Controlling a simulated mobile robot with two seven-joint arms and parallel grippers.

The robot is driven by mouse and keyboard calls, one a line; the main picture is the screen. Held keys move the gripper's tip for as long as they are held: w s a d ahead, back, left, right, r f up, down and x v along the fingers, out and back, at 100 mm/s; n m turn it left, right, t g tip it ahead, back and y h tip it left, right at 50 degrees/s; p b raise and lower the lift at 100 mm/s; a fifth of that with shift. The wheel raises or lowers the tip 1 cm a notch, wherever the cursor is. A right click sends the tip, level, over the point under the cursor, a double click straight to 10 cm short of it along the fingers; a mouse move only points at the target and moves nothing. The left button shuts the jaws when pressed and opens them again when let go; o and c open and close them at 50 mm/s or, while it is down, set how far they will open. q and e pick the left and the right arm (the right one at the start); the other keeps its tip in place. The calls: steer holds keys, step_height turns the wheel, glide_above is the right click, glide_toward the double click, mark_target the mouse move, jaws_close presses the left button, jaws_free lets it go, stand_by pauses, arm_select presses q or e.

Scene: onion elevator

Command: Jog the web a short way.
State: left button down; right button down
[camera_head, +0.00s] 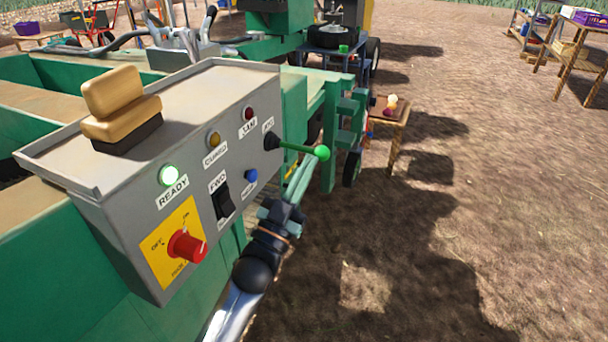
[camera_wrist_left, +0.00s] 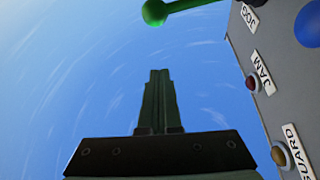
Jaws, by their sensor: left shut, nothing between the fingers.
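The lever marked JOG on the grey control box (camera_head: 200,85) has a green rod and a green ball knob (camera_head: 321,152), and sticks out to the right. The knob also shows at the top of the left wrist view (camera_wrist_left: 154,12). My left gripper (camera_head: 304,168) is shut and empty, its fingers pointing up just below the rod and knob. In the left wrist view the closed fingers (camera_wrist_left: 158,85) point toward the knob, with a visible gap. My right gripper is not in view. The machine's web cannot be clearly made out.
The READY lamp (camera_head: 168,174) glows green. The box face also has a red rotary knob (camera_head: 187,246), a black FWD rocker switch (camera_head: 223,201) and a blue button (camera_head: 251,176). Bare ground lies open to the right.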

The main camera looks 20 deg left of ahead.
mark_target(318, 155)
arm_select(q)
steer(key=w, duration=0.4)
steer(key=w+b, duration=0.1)
steer(key=w, duration=0.1)
steer(key=shift+w+d+r, duration=0.15)
steer(key=shift+d+r, duration=0.1)
steer(key=shift+r, duration=0.1)
steer(key=shift+w+a+f, duration=0.1)
steer(key=shift+a+f, duration=0.05)
steer(key=shift+f, duration=0.4)
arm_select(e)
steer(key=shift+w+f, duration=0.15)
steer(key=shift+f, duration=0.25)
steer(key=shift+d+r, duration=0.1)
arm_select(q)
steer(key=shift+f, duration=0.15)
